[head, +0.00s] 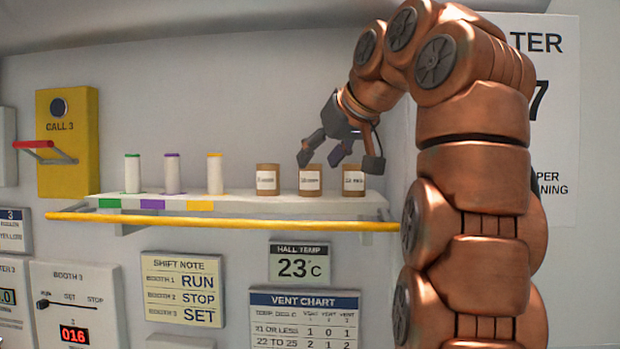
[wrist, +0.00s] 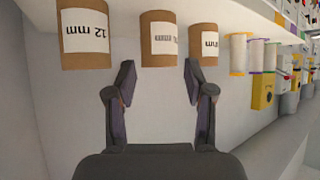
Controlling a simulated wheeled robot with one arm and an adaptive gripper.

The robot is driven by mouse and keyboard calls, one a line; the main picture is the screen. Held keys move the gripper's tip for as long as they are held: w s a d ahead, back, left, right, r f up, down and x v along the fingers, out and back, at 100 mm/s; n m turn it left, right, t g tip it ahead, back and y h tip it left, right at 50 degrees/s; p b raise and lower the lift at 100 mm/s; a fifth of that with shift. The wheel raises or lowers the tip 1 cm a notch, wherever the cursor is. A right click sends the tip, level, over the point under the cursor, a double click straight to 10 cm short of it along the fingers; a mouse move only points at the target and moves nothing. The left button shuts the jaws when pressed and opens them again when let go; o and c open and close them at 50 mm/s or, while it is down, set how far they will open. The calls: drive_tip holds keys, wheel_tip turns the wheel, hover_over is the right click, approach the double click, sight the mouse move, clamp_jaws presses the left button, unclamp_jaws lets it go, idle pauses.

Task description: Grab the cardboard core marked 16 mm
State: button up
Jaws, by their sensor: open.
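Three brown cardboard cores with white labels stand on the wall shelf: a left core (head: 268,180), a middle core (head: 310,181) and a right core (head: 353,181). In the wrist view, which shows the labels upside down, the core at the left (wrist: 85,35) reads 12 mm; it matches the right one in the head view. The middle core (wrist: 159,40) has a blurred number, and the third (wrist: 205,40) is partly hidden by a finger. I cannot tell which is 16 mm. My gripper (head: 340,161) is open and empty, its fingers (wrist: 160,80) pointing toward the middle core, apart from it.
White spools with green (head: 132,174), purple (head: 172,174) and yellow (head: 215,174) ends stand left of the cores on the shelf (head: 240,204). A yellow rail (head: 230,223) runs along the shelf front. A yellow call box (head: 68,142) with a red lever is further left.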

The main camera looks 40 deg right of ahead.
sight(316, 165)
drive_tip(key=shift+b+x, duration=0.85)
drive_tip(key=shift+x, duration=3)
drive_tip(key=shift+s, duration=0.1)
drive_tip(key=shift+c, duration=0.3)
drive_tip(key=c, duration=0.7)
